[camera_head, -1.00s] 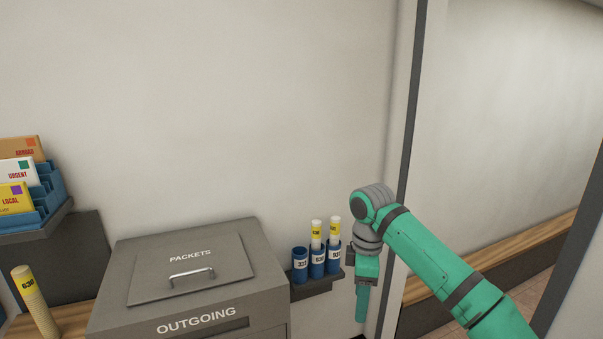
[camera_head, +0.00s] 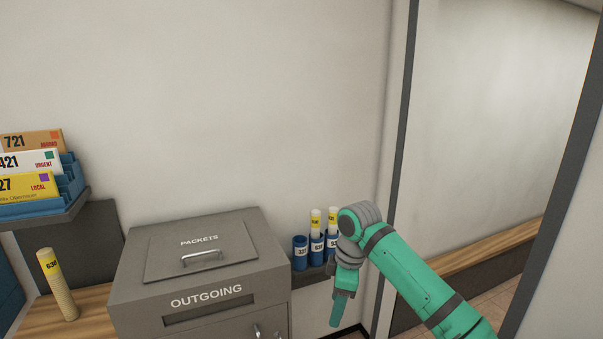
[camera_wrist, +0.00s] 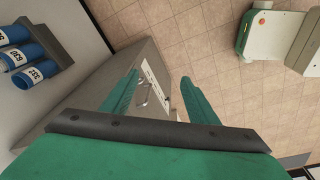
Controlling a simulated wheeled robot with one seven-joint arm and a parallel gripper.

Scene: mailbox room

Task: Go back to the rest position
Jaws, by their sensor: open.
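My gripper (camera_head: 339,311) hangs pointing down at the right of the grey OUTGOING box, in front of the small shelf with blue tube holders. In the wrist view its two green fingers (camera_wrist: 152,97) are spread apart with nothing between them. Past the fingers the wrist view shows the side of the grey box and the tiled floor (camera_wrist: 200,45). My wrist partly covers the rightmost tube holder in the head view.
The grey OUTGOING box (camera_head: 205,297) has a PACKETS lid. Blue holders (camera_head: 300,253) stand on a shelf, two with tubes. A tube (camera_head: 57,285) stands on the wooden counter. Letter trays (camera_head: 45,207) are at left. A door frame (camera_head: 400,150) rises behind my arm.

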